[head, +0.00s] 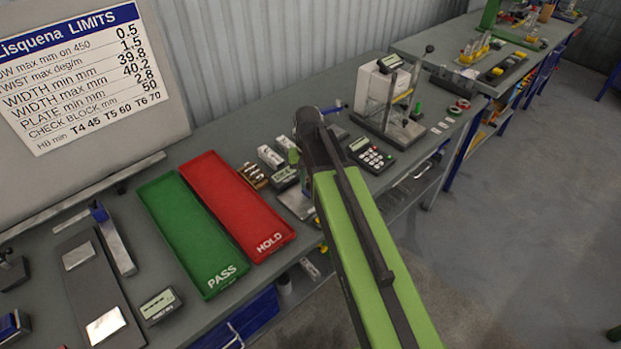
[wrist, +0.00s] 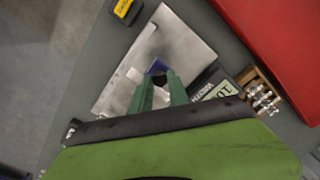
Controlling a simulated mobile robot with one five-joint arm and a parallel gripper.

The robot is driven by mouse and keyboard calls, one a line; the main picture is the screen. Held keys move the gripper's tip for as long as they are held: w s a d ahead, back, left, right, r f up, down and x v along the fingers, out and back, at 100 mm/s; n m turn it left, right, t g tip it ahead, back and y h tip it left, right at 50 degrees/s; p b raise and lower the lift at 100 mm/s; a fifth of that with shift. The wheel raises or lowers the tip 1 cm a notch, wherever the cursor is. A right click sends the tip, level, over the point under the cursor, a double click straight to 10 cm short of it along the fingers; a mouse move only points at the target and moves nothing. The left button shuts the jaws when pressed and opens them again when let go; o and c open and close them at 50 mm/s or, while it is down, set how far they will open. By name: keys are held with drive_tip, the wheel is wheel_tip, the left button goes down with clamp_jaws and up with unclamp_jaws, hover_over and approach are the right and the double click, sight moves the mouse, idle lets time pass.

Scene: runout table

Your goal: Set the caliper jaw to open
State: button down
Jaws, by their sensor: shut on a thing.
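In the wrist view, the green fingers of my gripper (wrist: 160,88) come together on a small blue part with a dark knob (wrist: 158,76), which looks like the caliper jaw. It stands over a bright metal plate (wrist: 172,37). The fingers cover much of the jaw, so its exact setting cannot be told. In the head view, my arm hides the jaw and most of the gripper; the plate's edge (head: 296,202) shows left of the arm. A small grey display unit (wrist: 213,86) stands right of the plate in the wrist view.
The red HOLD tray (head: 236,200) and green PASS tray (head: 190,232) lie left of my arm. A wooden rack of small metal pieces (wrist: 262,92) is close to the display unit. A keypad device (head: 370,155) and a test stand (head: 385,98) stand right of my arm.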

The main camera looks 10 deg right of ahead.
sight(308, 186)
drive_tip(key=shift+a, duration=0.35)
drive_tip(key=c, duration=1.3)
unclamp_jaws()
drive_tip(key=shift+s, duration=0.1)
drive_tip(key=shift+o, duration=0.2)
drive_tip(key=shift+d, duration=0.15)
wheel_tip(308, 186, up, 18)
drive_tip(key=p, duration=1.7)
drive_tip(key=shift+f+p, duration=0.2)
drive_tip(key=shift+p, duration=0.1)
